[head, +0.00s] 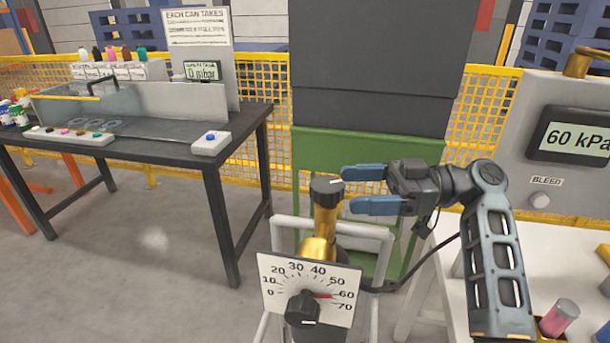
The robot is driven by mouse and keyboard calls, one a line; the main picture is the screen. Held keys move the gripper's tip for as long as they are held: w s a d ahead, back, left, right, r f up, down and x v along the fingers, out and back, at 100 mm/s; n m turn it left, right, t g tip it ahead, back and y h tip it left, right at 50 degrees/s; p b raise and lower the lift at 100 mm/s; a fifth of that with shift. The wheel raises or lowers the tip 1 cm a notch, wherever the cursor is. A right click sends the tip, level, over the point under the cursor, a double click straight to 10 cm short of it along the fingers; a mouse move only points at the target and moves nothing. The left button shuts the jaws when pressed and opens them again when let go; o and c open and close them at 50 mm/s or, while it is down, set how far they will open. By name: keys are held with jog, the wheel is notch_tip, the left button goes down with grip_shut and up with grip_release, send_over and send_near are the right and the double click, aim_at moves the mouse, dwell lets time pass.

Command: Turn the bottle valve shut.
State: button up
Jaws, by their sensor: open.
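The bottle valve is a dark round knob (327,190) with a white mark, on top of a brass valve body (324,234). Below it, a white dial plate (308,287) numbered 0 to 70 has a red pointer near 60, and a black knob (303,307) sits at its front. My gripper (352,188) comes from the right with two blue fingers apart. The fingertips are at the right side of the dark knob, one above the other in the picture. I cannot tell whether they touch it. The bottle under the dial is mostly hidden.
A grey panel (560,90) at right reads 60 kPa, with a BLEED knob (540,200). A pale frame (376,232) surrounds the bottle. A green stand (315,148) is behind. A dark table (150,150) with bottles and a tank is at left. Open floor lies between.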

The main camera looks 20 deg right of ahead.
aim_at(315, 189)
jog(key=shift+p+x, duration=0.9)
jog(key=shift+x, duration=3)
jog(key=shift+w, duration=0.1)
jog(key=shift+c, duration=0.5)
jog(key=c, duration=0.9)
jog(key=shift+o, duration=0.2)
